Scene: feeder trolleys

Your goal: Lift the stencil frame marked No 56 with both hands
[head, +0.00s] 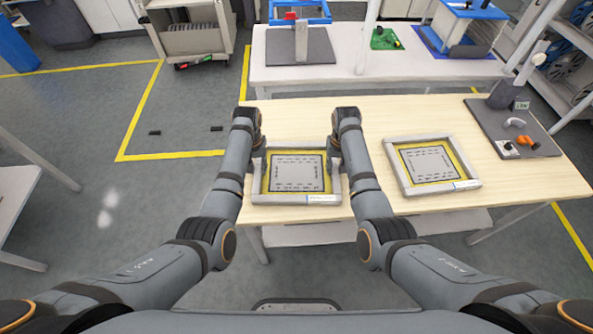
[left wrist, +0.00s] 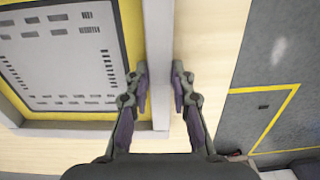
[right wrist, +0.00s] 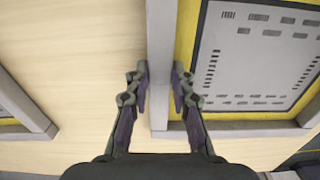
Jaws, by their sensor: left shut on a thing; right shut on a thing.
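A stencil frame (head: 297,199) with grey bars, a yellow border and a slotted grey sheet is between my two arms at the left of the wooden table. Its front bar carries a white label too small to read. My left gripper (head: 257,166) is shut on its left side bar, which shows between the fingers in the left wrist view (left wrist: 158,60). My right gripper (head: 336,161) is shut on its right side bar, seen in the right wrist view (right wrist: 161,60). The frame looks level; I cannot tell whether it touches the table.
A second, similar stencil frame (head: 440,188) lies to the right on the wooden table (head: 385,120), turned slightly, label unreadable. A dark mat (head: 508,128) with small parts is at the far right. A white bench (head: 335,76) stands behind. Bare wood separates the two frames.

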